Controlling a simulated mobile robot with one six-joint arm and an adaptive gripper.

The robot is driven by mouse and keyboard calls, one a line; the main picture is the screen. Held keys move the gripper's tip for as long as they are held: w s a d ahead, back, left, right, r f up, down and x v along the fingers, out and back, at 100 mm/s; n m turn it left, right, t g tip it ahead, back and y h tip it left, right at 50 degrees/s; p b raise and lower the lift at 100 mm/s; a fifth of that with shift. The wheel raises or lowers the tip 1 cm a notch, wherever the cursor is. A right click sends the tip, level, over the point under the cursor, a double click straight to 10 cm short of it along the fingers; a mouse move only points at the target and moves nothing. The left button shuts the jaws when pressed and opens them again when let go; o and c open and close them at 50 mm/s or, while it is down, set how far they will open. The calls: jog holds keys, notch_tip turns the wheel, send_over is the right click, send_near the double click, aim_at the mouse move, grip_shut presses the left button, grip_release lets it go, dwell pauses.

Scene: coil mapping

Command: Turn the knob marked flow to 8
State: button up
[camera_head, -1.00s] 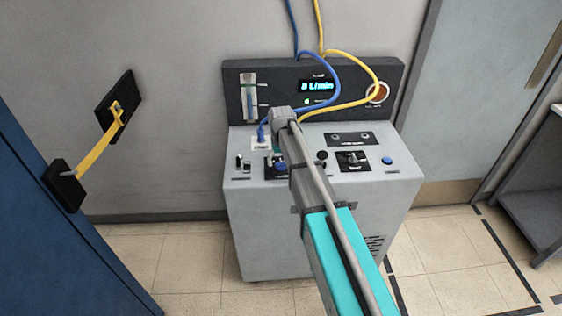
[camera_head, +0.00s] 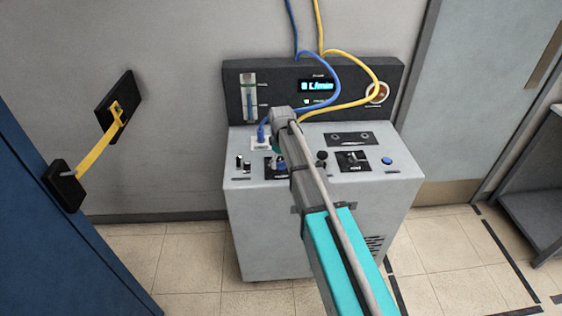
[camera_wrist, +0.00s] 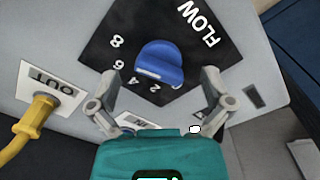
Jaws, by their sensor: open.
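The blue flow knob (camera_wrist: 160,62) sits on a black plate (camera_wrist: 112,35) marked FLOW, with the numbers 8, 6, 4 and 2 readable beside it. A pale mark shows on the knob's lower edge, but I cannot tell exactly which number it indicates. My gripper (camera_wrist: 158,76) is open, with one finger on each side of the knob in the wrist view; contact is unclear. In the head view, the knob (camera_head: 279,163) is partly hidden by my arm. The lit display (camera_head: 318,87) on the back panel has blurred text.
Blue (camera_head: 330,70) and yellow (camera_head: 365,62) hoses loop over the grey cabinet (camera_head: 265,230). A black knob (camera_head: 322,156), a switch plate (camera_head: 353,161) and a blue button (camera_head: 386,161) are to the right.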

aim_at(281, 162)
jog(key=n, duration=0.3)
jog(key=shift+n, duration=0.4)
jog(key=n, duration=0.4)
notch_tip(281, 162, up, 14)
jog(key=p, duration=1.4)
jog(key=s+d+f+m+b, duration=0.2)
jog(key=s+m, duration=0.3)
jog(key=s, duration=0.3)
jog(key=s+d+f+m+b, duration=0.3)
jog(key=s+d+m, duration=0.2)
jog(key=s, duration=0.3)
jog(key=s+d+f+m+b, duration=0.3)
jog(key=s+d+m, duration=0.1)
jog(key=s+m, duration=0.3)
jog(key=shift+s, duration=0.55)
